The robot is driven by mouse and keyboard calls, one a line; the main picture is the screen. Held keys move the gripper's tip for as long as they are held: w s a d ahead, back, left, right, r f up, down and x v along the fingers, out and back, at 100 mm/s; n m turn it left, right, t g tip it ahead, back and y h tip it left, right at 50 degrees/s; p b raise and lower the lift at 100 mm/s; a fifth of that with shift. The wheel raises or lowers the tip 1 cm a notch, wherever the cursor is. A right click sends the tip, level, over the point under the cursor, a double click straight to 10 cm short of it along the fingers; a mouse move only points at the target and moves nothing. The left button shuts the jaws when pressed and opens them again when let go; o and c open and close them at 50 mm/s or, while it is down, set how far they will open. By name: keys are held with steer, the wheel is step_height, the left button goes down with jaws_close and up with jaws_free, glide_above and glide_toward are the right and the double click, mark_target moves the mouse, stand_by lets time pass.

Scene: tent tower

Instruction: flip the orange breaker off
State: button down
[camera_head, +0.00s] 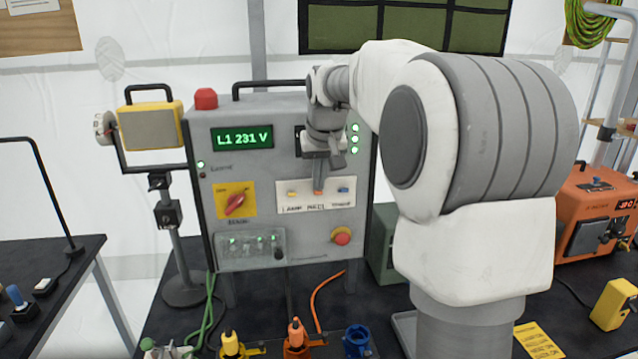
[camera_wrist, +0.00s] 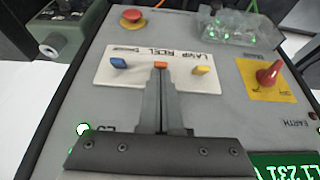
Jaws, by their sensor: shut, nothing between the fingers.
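The orange breaker (camera_head: 318,186) is a small toggle in the middle of a white label strip on the front of a grey cabinet (camera_head: 268,160). It also shows in the wrist view (camera_wrist: 160,65), directly beyond my fingertips. A yellow breaker (camera_wrist: 202,71) and a blue breaker (camera_wrist: 118,63) stand on either side of it, apart from my fingers. My gripper (camera_head: 318,172) is shut and empty, and its fingertips (camera_wrist: 161,82) are at the orange breaker. I cannot tell whether they touch it. They cover part of the breaker, so its tilt is unclear.
The cabinet face also carries a red rotary switch (camera_head: 235,203), a red-and-yellow stop button (camera_head: 341,236), a clear cover (camera_head: 250,250) over green lights, and a lit L1 231 V display (camera_head: 242,138). Connectors (camera_head: 297,335) stand on the black table below.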

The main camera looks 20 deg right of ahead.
steer(key=shift+s+f+t+b, duration=0.15)
steer(key=shift+f+t+b, duration=0.15)
steer(key=shift+b, duration=0.75)
steer(key=t+b, duration=0.1)
steer(key=b, duration=0.3)
steer(key=s+t+b, duration=0.1)
steer(key=t+b, duration=0.1)
steer(key=b, duration=0.3)
steer(key=f+t+h+b, duration=0.1)
steer(key=t+b, duration=0.1)
steer(key=b, duration=0.2)
steer(key=shift+s+a+b, duration=0.25)
steer(key=shift+s+b, duration=0.05)
steer(key=shift+b, duration=0.05)
steer(key=shift+w, duration=0.1)
steer(key=shift+w+d+r+p, duration=0.2)
steer(key=shift+w+r+p, duration=0.05)
steer(key=shift+w+p, duration=0.45)
steer(key=shift+s+r, duration=0.1)
steer(key=shift+s, duration=0.1)
